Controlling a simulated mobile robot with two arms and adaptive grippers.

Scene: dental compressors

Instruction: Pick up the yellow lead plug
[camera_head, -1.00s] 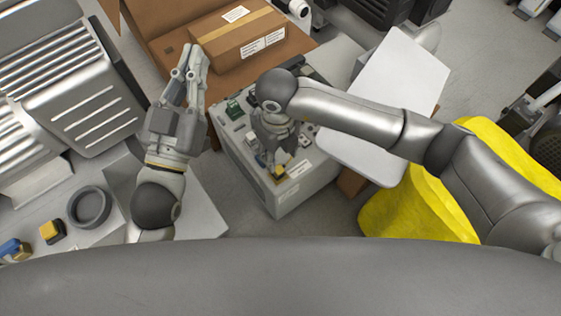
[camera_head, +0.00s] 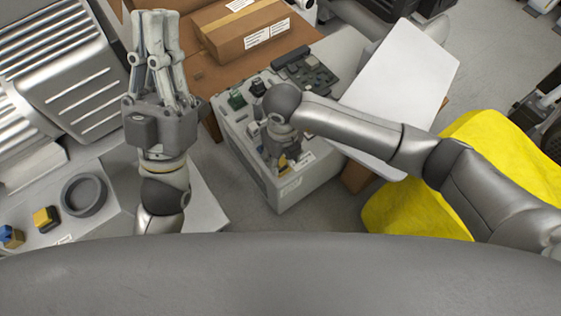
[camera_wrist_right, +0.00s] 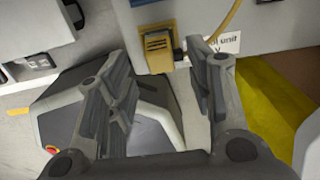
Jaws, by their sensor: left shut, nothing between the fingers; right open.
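The yellow lead plug (camera_wrist_right: 158,52) shows in the right wrist view against the pale unit, with a yellow cable (camera_wrist_right: 226,22) running up beside it. In the head view the yellow plug (camera_head: 283,160) is small and partly hidden by my right gripper (camera_head: 280,150). In the wrist view my right gripper (camera_wrist_right: 157,62) is open, with a finger to each side of the plug in the picture; I cannot tell how near they are. My left gripper (camera_head: 157,18) is shut and empty, well left of the unit.
The pale unit (camera_head: 290,190) carries circuit boards and small parts. A cardboard box (camera_head: 243,32) is behind it and a white panel (camera_head: 405,85) is to the right. At left are a dark ring (camera_head: 84,195) and a yellow-black block (camera_head: 46,218). Yellow material (camera_head: 410,200) lies right.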

